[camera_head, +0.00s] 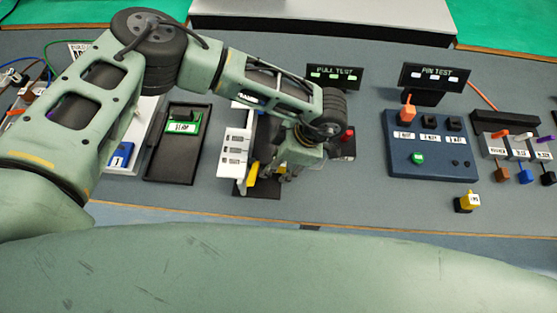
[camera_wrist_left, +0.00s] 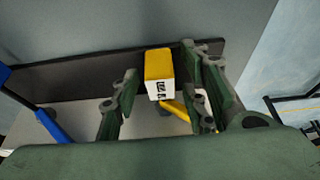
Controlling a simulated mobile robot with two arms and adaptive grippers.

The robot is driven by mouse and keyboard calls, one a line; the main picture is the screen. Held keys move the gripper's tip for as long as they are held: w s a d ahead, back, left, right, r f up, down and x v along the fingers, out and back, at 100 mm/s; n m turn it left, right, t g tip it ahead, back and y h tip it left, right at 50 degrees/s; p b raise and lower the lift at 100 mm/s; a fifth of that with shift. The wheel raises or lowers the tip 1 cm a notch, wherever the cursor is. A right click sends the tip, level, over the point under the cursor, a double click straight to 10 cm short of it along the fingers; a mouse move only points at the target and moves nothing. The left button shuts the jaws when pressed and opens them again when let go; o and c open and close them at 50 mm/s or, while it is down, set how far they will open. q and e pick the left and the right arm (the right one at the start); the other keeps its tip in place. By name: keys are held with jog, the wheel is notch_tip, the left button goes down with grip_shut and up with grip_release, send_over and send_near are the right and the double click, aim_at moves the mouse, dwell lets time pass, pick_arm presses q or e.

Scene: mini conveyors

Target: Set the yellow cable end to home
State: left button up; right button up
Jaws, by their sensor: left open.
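A yellow block with a white label (camera_wrist_left: 158,66), likely the yellow cable end, shows in the left wrist view at a dark bar. A yellow strip (camera_wrist_left: 176,110) lies beside its lower end. My left gripper (camera_wrist_left: 166,78) is open, with its fingers on either side of the block; I cannot tell whether they touch it. In the head view my left gripper (camera_head: 283,170) is low at the white labelled fixture (camera_head: 235,150), partly hidden by my arm. A yellow piece (camera_head: 252,173) shows beside it. My right gripper is not in view.
A blue panel (camera_head: 430,160) stands below the PIN TEST display (camera_head: 435,76). A black tray with a green item (camera_head: 170,165) lies to the left. Several coloured connectors are at far right.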

pick_arm(q)
jog(key=shift+d, duration=0.1)
jog(key=v, duration=1.2)
